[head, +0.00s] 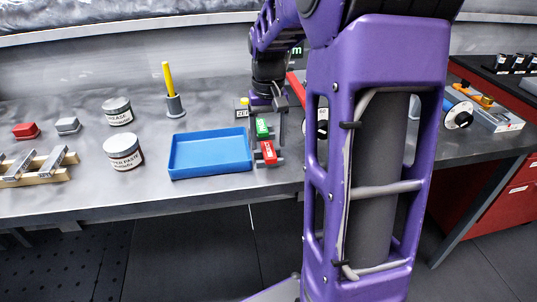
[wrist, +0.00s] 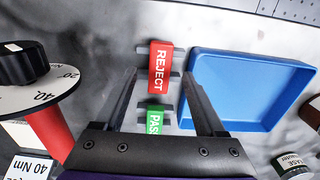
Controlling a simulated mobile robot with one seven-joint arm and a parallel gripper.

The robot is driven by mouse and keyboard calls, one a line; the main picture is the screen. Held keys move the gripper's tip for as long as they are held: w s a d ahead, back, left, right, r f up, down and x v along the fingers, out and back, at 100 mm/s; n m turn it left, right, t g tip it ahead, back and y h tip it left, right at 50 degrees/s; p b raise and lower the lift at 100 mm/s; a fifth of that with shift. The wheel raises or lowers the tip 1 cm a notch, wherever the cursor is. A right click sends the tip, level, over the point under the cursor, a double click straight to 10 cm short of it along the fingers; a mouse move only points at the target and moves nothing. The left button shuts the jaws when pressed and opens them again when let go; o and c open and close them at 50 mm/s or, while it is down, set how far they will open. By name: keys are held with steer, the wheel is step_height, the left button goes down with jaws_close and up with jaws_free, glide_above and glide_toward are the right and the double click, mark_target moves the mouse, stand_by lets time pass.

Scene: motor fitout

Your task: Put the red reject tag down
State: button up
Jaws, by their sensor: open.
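The red reject tag (head: 269,152) rests on a small grey holder on the metal bench, just right of the blue tray. It also shows in the wrist view (wrist: 160,66), with its white REJECT lettering readable. A green pass tag (head: 262,128) lies just behind it and shows between my fingers in the wrist view (wrist: 155,121). My gripper (wrist: 160,76) is open, its two fingers standing to either side of the tags with clear gaps. It is empty.
The blue tray (head: 171,174) is empty beside the tags. A torque dial (wrist: 38,85) with a red shaft is close on the left in the wrist view. Jars (head: 124,153) stand left of the tray.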

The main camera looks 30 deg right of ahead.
step_height(320, 180, down, 2)
jaws_close()
stand_by(0.5)
